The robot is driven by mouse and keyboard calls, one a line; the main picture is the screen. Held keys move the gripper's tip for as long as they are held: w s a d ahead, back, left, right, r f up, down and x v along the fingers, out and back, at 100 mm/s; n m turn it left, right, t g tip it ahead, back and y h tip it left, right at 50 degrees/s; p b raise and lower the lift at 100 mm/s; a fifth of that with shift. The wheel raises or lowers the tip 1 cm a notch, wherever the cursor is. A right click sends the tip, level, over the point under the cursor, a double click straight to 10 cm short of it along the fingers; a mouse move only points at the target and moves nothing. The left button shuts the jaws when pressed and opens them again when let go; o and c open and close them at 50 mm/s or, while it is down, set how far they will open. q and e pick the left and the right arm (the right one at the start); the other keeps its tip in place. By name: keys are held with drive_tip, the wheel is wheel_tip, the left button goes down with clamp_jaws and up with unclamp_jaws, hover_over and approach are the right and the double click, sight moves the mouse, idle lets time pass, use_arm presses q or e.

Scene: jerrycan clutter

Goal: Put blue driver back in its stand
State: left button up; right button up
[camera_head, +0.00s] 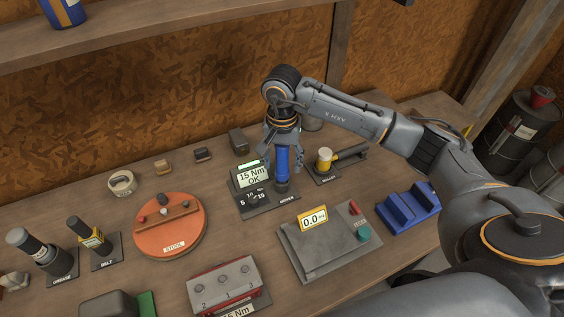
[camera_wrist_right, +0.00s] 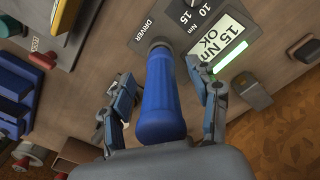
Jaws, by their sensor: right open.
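The blue driver (camera_head: 282,166) stands upright at the DRIVER plate of its dark stand (camera_head: 252,206), beside the display reading "15 Nm OK". In the right wrist view the blue driver (camera_wrist_right: 160,98) runs from the stand (camera_wrist_right: 178,22) toward the camera. My right gripper (camera_head: 283,150) points down over the driver from above. Its fingers (camera_wrist_right: 168,105) are open on either side of the driver, with gaps visible on both sides. Whether the driver's lower tip is fully inside the stand's holder is hard to see. My left gripper is not in view.
A grey box with a 0.0 display (camera_head: 328,245) is in front, and a blue block (camera_head: 408,208) lies to the right. An orange round case (camera_head: 170,225) is left. Dark-handled tools (camera_head: 38,252) stand at far left.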

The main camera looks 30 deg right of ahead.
wheel_tip(320, 180, up, 11)
drive_tip(key=shift+r, duration=0.1)
idle(0.8)
